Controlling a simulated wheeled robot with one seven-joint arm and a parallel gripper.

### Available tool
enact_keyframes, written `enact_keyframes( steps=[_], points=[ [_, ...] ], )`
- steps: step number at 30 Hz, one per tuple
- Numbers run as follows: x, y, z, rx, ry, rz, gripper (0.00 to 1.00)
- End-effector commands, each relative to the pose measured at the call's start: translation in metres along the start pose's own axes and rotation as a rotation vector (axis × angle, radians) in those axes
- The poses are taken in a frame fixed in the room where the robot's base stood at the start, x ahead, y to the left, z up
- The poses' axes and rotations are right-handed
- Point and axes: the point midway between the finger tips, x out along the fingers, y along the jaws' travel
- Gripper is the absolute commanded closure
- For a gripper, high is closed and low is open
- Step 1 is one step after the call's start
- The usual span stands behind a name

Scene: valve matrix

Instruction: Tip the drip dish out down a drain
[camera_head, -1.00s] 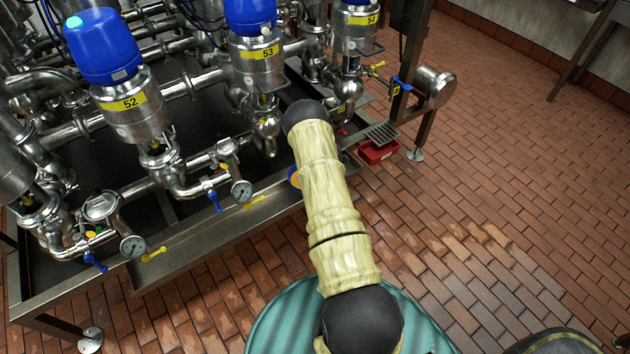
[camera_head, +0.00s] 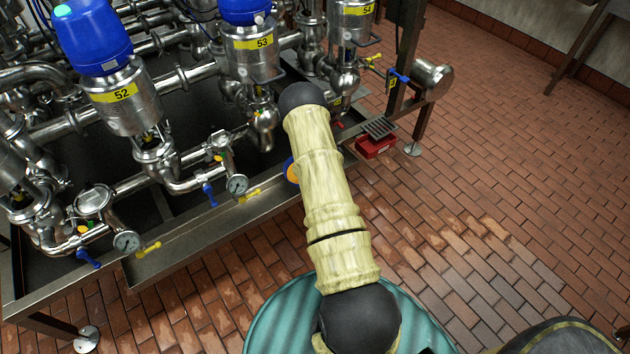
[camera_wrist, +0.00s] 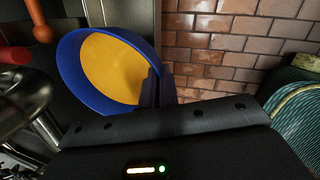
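The drip dish (camera_wrist: 115,70) is a round blue dish with an orange-yellow layer filling its inside in the wrist view. In the head view only a small blue and orange part of the dish (camera_head: 291,169) shows at the left of my arm, beside the frame's front tray. My gripper (camera_wrist: 158,88) has its dark fingers together on the dish's right rim. My arm hides the gripper in the head view. A dark slotted grate (camera_head: 380,129) shows by the frame's right leg; I cannot tell if it is a drain.
A red box (camera_head: 375,147) sits just in front of the grate. The valve frame with blue-topped valves (camera_head: 94,38), pipes and gauges (camera_head: 237,185) fills the left. Its tray edge (camera_head: 190,236) runs close to my arm. Open brick floor (camera_head: 500,190) lies to the right.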

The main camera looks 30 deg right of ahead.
Motion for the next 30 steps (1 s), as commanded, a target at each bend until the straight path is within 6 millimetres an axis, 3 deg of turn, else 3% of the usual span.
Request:
enact_keyframes(
  steps=[30],
  points=[
    [-0.0043, 0.0010, -0.0006, -0.021, -0.098, -0.002, 1.00]
  ],
)
